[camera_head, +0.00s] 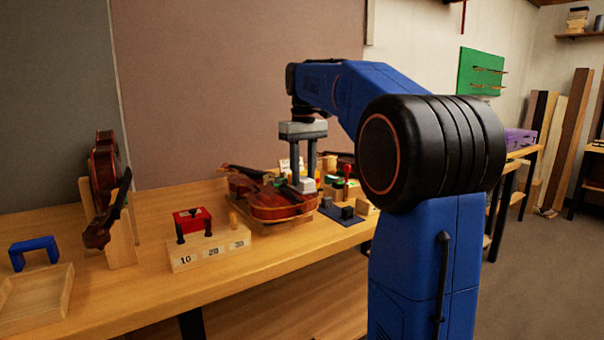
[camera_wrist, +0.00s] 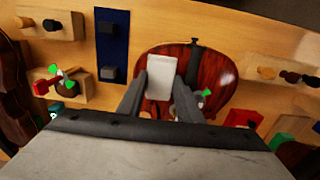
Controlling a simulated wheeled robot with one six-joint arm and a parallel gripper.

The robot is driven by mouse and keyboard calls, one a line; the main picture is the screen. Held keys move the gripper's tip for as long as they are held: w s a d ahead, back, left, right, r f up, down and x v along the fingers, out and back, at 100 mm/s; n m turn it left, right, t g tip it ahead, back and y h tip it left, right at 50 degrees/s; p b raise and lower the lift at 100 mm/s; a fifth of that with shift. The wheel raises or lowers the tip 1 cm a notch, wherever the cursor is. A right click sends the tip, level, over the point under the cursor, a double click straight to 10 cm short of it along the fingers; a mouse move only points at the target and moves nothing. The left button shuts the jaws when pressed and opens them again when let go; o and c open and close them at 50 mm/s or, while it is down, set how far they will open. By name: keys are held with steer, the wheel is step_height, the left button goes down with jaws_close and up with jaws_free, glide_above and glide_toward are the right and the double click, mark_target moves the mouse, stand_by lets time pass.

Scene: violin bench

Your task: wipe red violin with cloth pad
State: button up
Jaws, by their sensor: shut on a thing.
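The red violin (camera_head: 272,204) lies flat on its back in a low wooden cradle (camera_head: 284,226) on the bench. Its glossy red body also shows in the wrist view (camera_wrist: 223,80), with a dark chinrest or fitting at its edge. My gripper (camera_head: 304,174) points down over the violin's right part. It is shut on a white cloth pad (camera_head: 302,185), which sits between the two fingers in the wrist view (camera_wrist: 161,76). The pad is over the violin's body; whether it touches the surface I cannot tell. The fingers and palm hide part of the violin.
A second violin (camera_head: 104,188) stands upright in a wooden stand at left. A numbered wooden block (camera_head: 210,250) with a red piece (camera_head: 192,221) is left of the violin. A dark blue mat (camera_head: 344,213) and small blocks lie to its right. A shallow wooden tray (camera_head: 38,297) is at front left.

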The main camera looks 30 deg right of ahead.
steer(key=shift+r, duration=3.05)
steer(key=shift+r, duration=0.1)
step_height(320, 180, up, 3)
steer(key=shift+f, duration=0.1)
steer(key=shift+f, duration=0.1)
steer(key=shift+s+f, duration=0.1)
steer(key=shift+f, duration=3.45)
steer(key=shift+f, duration=1)
